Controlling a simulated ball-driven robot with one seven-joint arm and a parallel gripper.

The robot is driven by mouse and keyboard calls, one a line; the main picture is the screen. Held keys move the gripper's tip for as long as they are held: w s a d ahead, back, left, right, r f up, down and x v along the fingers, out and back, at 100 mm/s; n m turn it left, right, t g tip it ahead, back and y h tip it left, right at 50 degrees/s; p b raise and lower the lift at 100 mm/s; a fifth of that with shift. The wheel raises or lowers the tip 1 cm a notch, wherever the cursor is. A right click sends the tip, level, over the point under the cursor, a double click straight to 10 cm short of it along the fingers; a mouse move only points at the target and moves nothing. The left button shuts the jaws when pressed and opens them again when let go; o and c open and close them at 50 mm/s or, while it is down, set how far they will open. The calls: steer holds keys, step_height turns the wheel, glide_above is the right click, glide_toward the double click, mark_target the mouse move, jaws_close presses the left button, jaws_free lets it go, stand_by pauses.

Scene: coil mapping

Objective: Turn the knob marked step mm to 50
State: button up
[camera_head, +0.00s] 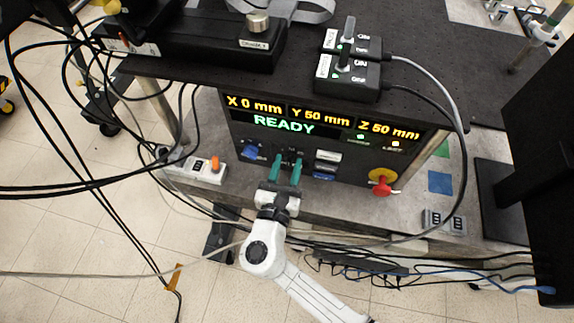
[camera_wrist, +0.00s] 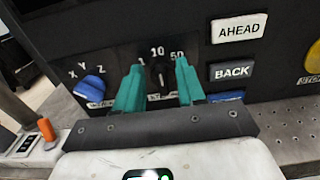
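The step knob (camera_wrist: 159,73) is black and sits on the dark panel, with marks 1, 10 and 50 above it. It appears to point up near the 10. Its lower label is partly hidden. My gripper (camera_wrist: 159,70) has two teal fingers, one on each side of the knob, with gaps showing between them and it; I cannot tell whether the tips reach around it. In the head view my gripper (camera_head: 286,163) is at the panel's lower front and mostly hides the knob. The display (camera_head: 285,125) reads X 0 mm, Y 50 mm, Z 50 mm and READY.
A blue knob (camera_wrist: 90,88) marked X, Y, Z is just left of my fingers. A red stop button (camera_head: 381,187) is farther right. Cables (camera_head: 120,190) hang at the left.

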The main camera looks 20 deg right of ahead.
jaws_close()
steer(key=shift+f+m+b, duration=0.1)
steer(key=shift+m+b, duration=0.2)
steer(key=shift+b, duration=0.05)
steer(key=shift+s+d+f+m+b, duration=0.1)
steer(key=shift+m+b, duration=0.5)
steer(key=m+b, duration=0.3)
steer(key=shift+s+d+f, duration=0.1)
steer(key=shift+d, duration=0.1)
steer(key=m+b, duration=0.1)
steer(key=m, duration=0.1)
steer(key=m+b, duration=0.2)
steer(key=shift+s+d, duration=0.1)
steer(key=shift+d, duration=0.1)
steer(key=shift+o, duration=0.2)
jaws_free()
